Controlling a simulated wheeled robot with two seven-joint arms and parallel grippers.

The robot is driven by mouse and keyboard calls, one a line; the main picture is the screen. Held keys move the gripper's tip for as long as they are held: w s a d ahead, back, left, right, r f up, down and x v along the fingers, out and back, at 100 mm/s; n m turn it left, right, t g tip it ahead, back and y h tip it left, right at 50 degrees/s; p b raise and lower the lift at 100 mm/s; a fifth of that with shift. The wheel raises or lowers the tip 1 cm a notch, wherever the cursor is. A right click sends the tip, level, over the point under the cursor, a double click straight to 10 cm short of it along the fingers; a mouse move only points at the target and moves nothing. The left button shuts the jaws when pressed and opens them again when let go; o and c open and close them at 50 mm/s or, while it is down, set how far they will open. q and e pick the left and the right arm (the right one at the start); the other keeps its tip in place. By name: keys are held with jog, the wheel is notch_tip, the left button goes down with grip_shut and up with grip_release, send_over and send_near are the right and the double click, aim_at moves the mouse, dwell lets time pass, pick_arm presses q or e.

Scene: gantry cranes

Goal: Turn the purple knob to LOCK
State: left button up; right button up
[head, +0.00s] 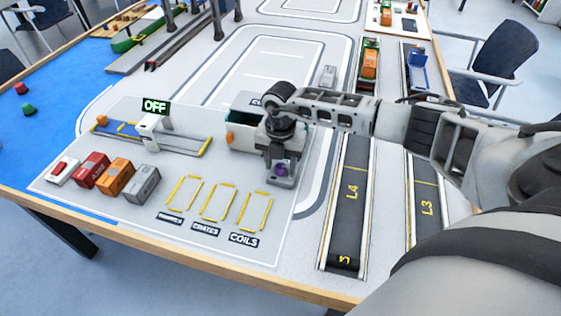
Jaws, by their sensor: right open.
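The purple knob (281,170) shows low between the fingers of my right gripper (280,178), near the front middle of the table. The gripper points down over it, with its jaws open around or just above the knob; I cannot tell whether they touch it. The fingers and wrist hide most of the knob and any LOCK marking near it. My right arm reaches in from the right side. My left gripper is not in view.
Several small containers (116,176) line the front left. Dark lanes (349,205) run on the right.

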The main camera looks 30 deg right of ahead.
jog(key=shift+f, duration=0.2)
jog(key=shift+c, duration=0.4)
jog(key=c, duration=0.9)
